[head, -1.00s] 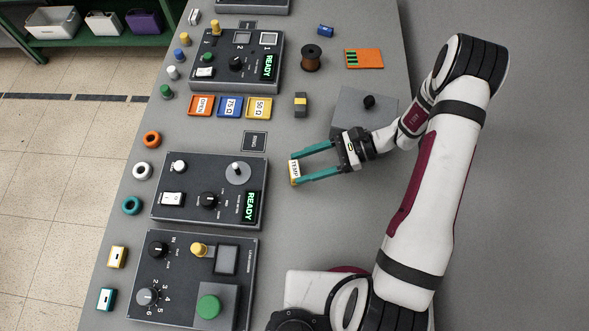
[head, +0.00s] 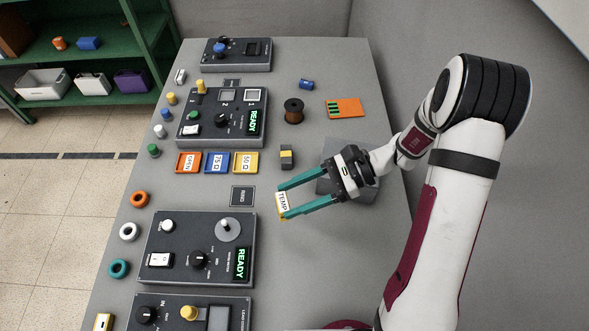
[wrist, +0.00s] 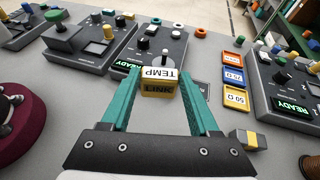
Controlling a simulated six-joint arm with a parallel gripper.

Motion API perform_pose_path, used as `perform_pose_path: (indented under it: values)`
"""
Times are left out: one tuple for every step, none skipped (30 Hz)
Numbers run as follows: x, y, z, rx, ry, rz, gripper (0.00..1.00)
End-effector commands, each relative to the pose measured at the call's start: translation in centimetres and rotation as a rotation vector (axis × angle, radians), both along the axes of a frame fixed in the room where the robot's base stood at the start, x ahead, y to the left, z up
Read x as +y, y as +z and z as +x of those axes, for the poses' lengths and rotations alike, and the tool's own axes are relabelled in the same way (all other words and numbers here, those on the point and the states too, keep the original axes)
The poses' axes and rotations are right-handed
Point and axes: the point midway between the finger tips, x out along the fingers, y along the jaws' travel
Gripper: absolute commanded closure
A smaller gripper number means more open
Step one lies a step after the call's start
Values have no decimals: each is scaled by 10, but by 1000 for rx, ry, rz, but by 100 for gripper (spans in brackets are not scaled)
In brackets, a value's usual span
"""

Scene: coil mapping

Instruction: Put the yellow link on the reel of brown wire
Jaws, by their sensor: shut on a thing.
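My gripper (head: 283,202) is shut on a small yellow block with a white TEMP label (head: 282,203), gripped between the two teal fingertips. The block also shows in the wrist view (wrist: 158,84), held above the table. Another small yellow block with a white face (head: 103,322) lies at the table's near left, cut off by the frame. I cannot tell from its look which of the two is the link. The reel of brown wire (head: 293,111) stands upright at the table's far right, beyond my gripper. Nothing lies on top of it.
A grey block with a yellow band (head: 287,157) stands between my gripper and the reel. An orange card (head: 343,108) and a blue piece (head: 306,84) lie near the reel. Labelled trays (head: 217,162) and control panels (head: 222,117) fill the left side.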

Motion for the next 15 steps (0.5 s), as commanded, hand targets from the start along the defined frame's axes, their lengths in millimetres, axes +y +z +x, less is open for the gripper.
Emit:
perform_pose_path:
  values:
    - [0, 1, 3, 0, -12, 0, 94]
    - [1, 1, 7, 1, -26, 0, 94]
    - [2, 1, 16, 0, -56, 1, 94]
    - [2, 1, 24, 0, -85, 1, 94]
    - [3, 1, 33, 0, -121, 0, 94]
    - [3, 1, 48, 0, -176, 1, 94]
    - [2, 1, 61, -1, -226, 0, 94]
    - [1, 3, 75, -1, -277, 1, 94]
    - [-1, 5, 93, -1, -350, 1, 94]
    - [-3, 7, 108, -2, -409, 1, 94]
    - [-6, 9, 123, -3, -469, 1, 94]
    - [-12, 14, 143, -2, -556, 1, 94]
    - [-17, 17, 158, -2, -624, 0, 94]
    - [-23, 22, 174, -3, -695, 0, 94]
    - [-32, 28, 194, -2, -791, 0, 94]
